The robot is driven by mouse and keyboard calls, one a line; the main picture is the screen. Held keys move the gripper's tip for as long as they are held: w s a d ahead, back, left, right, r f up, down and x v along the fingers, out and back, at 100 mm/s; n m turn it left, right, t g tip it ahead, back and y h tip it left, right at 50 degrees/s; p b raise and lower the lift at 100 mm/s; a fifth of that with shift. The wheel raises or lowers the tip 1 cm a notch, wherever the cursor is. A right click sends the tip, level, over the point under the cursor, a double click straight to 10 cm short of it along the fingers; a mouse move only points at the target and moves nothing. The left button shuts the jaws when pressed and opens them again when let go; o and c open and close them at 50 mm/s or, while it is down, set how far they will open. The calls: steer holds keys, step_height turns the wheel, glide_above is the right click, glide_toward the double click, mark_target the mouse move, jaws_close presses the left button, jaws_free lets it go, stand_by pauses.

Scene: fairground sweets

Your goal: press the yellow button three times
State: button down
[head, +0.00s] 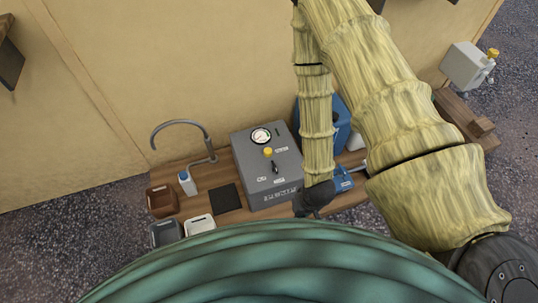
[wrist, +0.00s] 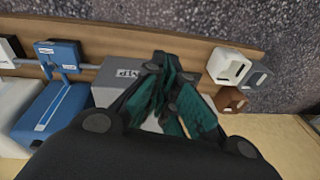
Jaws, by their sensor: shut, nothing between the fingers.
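The yellow button (head: 268,152) stands on top of the grey box (head: 252,163), just below a round white gauge (head: 261,135) in the head view. A black switch or lever (head: 275,168) sits close in front of it. In the wrist view my gripper (wrist: 172,78) has its dark teal fingers together, with nothing between them. The fingers cover part of the grey box (wrist: 114,72), whose lettered side faces the camera. The button is not seen in the wrist view. My fingertips cannot be made out in the head view, so their distance from the button cannot be told.
A wooden bench (head: 222,176) along the wall carries a curved tap (head: 185,124), a small bottle (head: 187,183), a black mat (head: 227,198) and several small bins, including a white one (head: 200,224). A blue container (wrist: 57,112) stands beside the box. My arm crosses the bench's right part.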

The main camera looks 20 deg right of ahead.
steer(key=w+f+t+y+b, duration=0.15)
steer(key=w+b, duration=0.25)
steer(key=w, duration=0.4)
steer(key=w+f+t+b, duration=0.1)
steer(key=w+f+b, duration=0.25)
steer(key=w, duration=0.35)
steer(key=w+f+t+y+b, duration=0.15)
steer(key=w+b, duration=0.25)
steer(key=w, duration=0.4)
steer(key=r+t+y+b, duration=0.1)
steer(key=t+b, duration=0.1)
steer(key=b, duration=0.8)
glide_above(269, 149)
steer(key=shift+w+d+r, duration=0.1)
steer(key=shift+r, duration=0.05)
step_height(269, 149, down, 7)
steer(key=b, duration=0.8)
steer(key=shift+r, duration=0.15)
steer(key=shift+f, duration=1.05)
steer(key=shift+f, duration=1.3)
steer(key=shift+r, duration=0.1)
steer(key=shift+r+p, duration=1.15)
steer(key=shift+p, duration=0.4)
